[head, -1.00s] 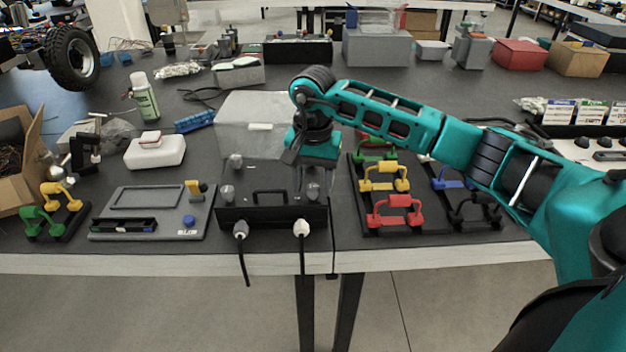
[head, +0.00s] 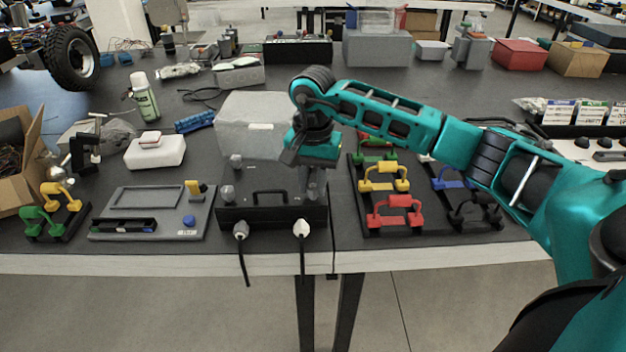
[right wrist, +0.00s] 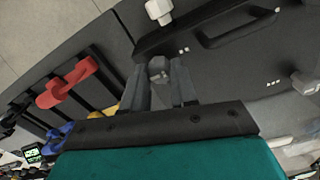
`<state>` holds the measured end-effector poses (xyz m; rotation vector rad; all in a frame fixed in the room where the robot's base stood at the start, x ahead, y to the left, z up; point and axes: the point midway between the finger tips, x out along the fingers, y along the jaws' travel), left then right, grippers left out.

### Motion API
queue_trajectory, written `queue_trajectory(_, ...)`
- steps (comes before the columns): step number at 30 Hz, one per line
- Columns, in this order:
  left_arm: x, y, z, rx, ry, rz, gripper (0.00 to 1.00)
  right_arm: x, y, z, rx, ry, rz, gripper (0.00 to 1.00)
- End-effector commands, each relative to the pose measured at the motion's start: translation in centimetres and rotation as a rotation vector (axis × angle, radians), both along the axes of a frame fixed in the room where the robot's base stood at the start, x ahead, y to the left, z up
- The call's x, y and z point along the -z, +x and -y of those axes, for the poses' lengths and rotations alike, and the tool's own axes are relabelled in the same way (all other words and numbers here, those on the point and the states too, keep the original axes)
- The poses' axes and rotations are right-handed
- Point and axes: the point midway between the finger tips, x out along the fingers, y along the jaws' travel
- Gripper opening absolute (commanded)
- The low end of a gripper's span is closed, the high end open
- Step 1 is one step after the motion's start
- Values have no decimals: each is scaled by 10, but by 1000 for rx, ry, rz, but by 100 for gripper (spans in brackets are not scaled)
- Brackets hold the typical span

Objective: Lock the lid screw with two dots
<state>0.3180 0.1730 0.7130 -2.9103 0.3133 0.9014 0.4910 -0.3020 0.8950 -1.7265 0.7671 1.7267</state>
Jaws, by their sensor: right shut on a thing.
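The black box (head: 260,212) has a dark lid with a black handle (head: 270,196) and grey screws at its corners. My right gripper (head: 312,190) reaches down over the lid's right front corner. In the right wrist view its fingers (right wrist: 163,85) are shut around a grey lid screw (right wrist: 158,68), which stays partly hidden between them. A small mark of two light dots (right wrist: 183,50) is on the lid beside this screw. Another dot mark (right wrist: 272,82) lies near a second screw (right wrist: 303,84); its count is hard to tell. My left gripper is not in view.
A clear raised cover (head: 250,125) stands behind the box. A rack with red and yellow handles (head: 395,212) is close on the right, and a grey panel (head: 165,200) is on the left. Two cable plugs (head: 301,229) stick out at the box's front.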

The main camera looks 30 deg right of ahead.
Motion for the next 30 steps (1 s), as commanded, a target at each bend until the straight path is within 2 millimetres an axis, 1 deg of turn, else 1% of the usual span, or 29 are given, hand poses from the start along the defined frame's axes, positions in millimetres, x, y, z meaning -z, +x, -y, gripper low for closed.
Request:
queue_trajectory(5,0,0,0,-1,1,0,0,0,0,0,76,1,-1,0)
queue_trajectory(11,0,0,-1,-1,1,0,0,-1,0,0,228,0,0,0)
queue_trajectory(30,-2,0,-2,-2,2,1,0,-1,-1,0,835,0,0,0)
